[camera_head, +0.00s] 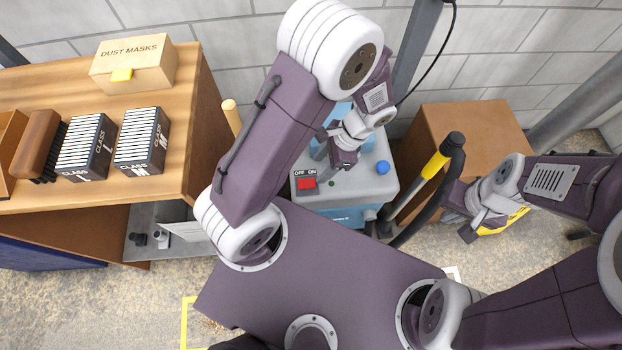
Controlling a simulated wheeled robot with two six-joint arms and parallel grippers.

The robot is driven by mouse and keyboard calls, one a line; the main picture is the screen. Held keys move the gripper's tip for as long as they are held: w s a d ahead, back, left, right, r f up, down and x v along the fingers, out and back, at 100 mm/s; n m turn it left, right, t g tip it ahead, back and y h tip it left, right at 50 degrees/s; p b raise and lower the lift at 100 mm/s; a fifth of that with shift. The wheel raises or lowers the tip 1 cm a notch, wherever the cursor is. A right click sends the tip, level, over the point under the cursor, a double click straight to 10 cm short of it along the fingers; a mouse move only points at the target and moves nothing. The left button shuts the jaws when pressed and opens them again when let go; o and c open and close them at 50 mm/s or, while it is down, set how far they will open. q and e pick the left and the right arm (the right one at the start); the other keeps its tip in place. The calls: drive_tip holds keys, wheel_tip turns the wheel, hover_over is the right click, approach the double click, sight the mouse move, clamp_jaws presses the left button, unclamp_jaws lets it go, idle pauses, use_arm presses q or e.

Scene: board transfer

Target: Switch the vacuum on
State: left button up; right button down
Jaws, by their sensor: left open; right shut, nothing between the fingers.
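The vacuum (376,186) is a grey-topped, blue-bodied unit standing by the wall in the middle of the camera_head view. A red switch (306,184) sits on the left of its top, under a small OFF ON label (305,173). Which way the switch is set is too small to tell. A blue knob (382,167) is on the right of the top. My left gripper (338,160) is open over the back of the vacuum top, right of and behind the switch, partly hidden by its own arm. My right gripper (466,226) is shut and empty, right of the vacuum.
A black hose and yellow-black handle (437,163) stand along the vacuum's right side. A brown box (480,122) is behind them. At left, a wooden bench (190,95) holds a dust mask box (135,66), two class boxes (142,140) and a brush (36,143).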

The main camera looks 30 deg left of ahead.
sight(307, 183)
use_arm(q)
drive_tip(key=b+x, duration=0.3)
drive_tip(key=x, duration=0.6)
drive_tip(key=shift+d+b, duration=0.1)
drive_tip(key=shift+b, duration=0.3)
drive_tip(key=shift+r, duration=0.1)
